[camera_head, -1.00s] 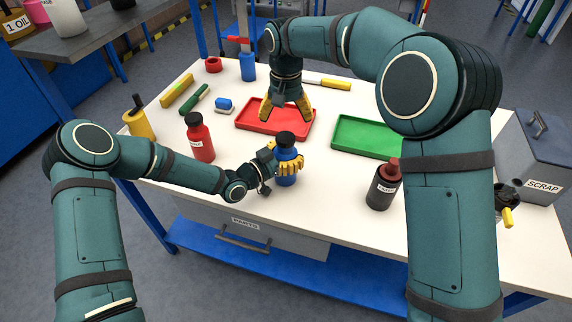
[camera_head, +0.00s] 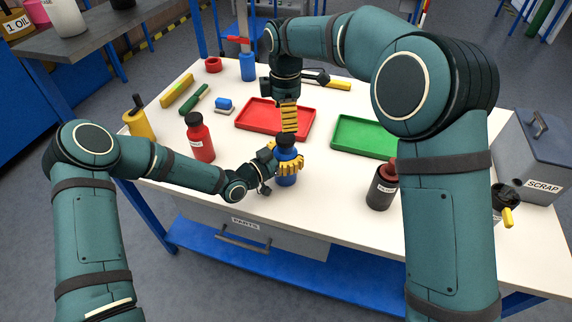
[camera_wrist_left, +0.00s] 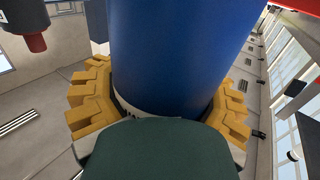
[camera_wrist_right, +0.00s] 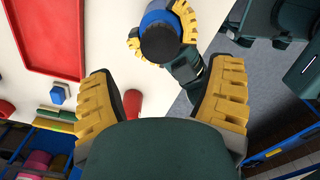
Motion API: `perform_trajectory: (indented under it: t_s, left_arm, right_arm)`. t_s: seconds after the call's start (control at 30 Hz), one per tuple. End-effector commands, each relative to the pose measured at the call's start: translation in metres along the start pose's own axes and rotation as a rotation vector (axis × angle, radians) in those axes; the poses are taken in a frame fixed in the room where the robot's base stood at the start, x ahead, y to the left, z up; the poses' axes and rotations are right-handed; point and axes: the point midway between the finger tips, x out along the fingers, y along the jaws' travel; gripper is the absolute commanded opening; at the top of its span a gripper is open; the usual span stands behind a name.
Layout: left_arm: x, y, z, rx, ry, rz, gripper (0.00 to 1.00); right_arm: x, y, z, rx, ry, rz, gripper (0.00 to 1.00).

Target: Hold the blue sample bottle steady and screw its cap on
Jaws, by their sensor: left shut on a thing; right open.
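The blue sample bottle (camera_head: 287,178) stands upright near the table's front edge, with a dark cap (camera_head: 285,139) on its top. I cannot tell how tight the cap sits. My left gripper (camera_head: 285,165) is shut around the bottle's body, below the cap. In the left wrist view, the blue bottle (camera_wrist_left: 180,50) fills the space between its yellow fingers. My right gripper (camera_head: 289,120) points down just above and behind the cap, seen edge-on. In the right wrist view, its fingers (camera_wrist_right: 163,78) are spread and empty, and the cap (camera_wrist_right: 160,43) lies beyond them.
A red tray (camera_head: 246,128) lies behind the bottle and a green tray (camera_head: 345,145) to its right. A red bottle (camera_head: 201,142) stands to the left, a dark bottle (camera_head: 381,188) to the right. A grey scrap bin (camera_head: 540,150) stands at the table's right end.

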Motion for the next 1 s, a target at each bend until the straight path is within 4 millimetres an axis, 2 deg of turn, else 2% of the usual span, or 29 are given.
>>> perform_trajectory:
  t_s: [0.1, 0.3, 0.73, 0.87, 1.0]
  left_arm:
    - [0.0, 0.0, 0.0, 0.0, 0.0, 0.0, 0.0]
    - [0.0, 0.0, 0.0, 0.0, 0.0, 0.0, 0.0]
    - [0.0, 0.0, 0.0, 0.0, 0.0, 0.0, 0.0]
    - [0.0, 0.0, 0.0, 0.0, 0.0, 0.0, 0.0]
    - [0.0, 0.0, 0.0, 0.0, 0.001, 0.0, 0.0]
  right_arm:
    - [0.0, 0.0, 0.0, -0.143, -0.001, 0.0, 0.8]
    - [0.0, 0.0, 0.0, -0.272, -0.001, 0.0, 0.8]
    - [0.002, 0.0, 0.0, -0.289, -0.001, 0.0, 0.8]
    - [0.011, 0.0, 0.0, -0.289, -0.001, -0.002, 0.8]
    - [0.031, -0.001, 0.0, -0.289, -0.001, -0.004, 0.8]
